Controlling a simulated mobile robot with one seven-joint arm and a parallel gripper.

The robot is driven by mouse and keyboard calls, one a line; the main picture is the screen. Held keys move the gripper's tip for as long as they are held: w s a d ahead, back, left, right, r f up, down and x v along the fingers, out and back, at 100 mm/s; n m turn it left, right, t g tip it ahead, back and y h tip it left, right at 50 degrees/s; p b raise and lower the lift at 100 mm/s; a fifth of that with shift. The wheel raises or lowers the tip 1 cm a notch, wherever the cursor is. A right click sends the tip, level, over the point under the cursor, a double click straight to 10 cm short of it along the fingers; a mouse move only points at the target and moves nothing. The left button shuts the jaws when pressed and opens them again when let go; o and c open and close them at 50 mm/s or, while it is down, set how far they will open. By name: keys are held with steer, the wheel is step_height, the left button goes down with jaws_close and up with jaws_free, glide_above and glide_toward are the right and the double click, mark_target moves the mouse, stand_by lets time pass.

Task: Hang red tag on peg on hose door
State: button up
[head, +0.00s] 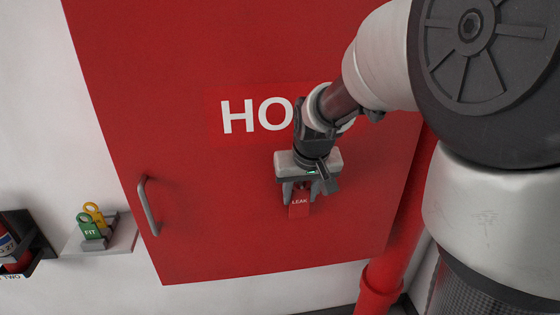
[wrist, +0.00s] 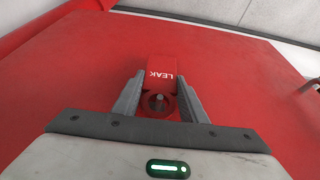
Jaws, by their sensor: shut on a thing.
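The red tag (head: 299,205), marked LEAK, hangs between the fingers of my gripper (head: 303,190), in front of the red hose door (head: 230,195). In the wrist view the tag (wrist: 162,72) lies between the two grey fingers of my gripper (wrist: 160,88), with its ring toward the palm. A small grey round peg (wrist: 163,98) shows within the ring's opening. I cannot tell how deep the peg sits in the ring. In the head view the gripper and arm hide the peg and part of the door's lettering.
The door has a grey handle (head: 148,206) at its left. A small shelf (head: 122,236) at the left holds a green tag (head: 89,231) and a yellow tag (head: 96,213). A dark holder (head: 38,240) is at the far left. A red pipe (head: 381,285) runs beside the door at right.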

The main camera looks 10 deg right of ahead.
steer(key=shift+f+b, duration=0.55)
steer(key=shift+f, duration=0.05)
stand_by(0.9)
steer(key=o, duration=1.1)
steer(key=shift+r+p, duration=2.15)
steer(key=shift+r, duration=5.35)
steer(key=s+b, duration=0.2)
steer(key=s, duration=0.6)
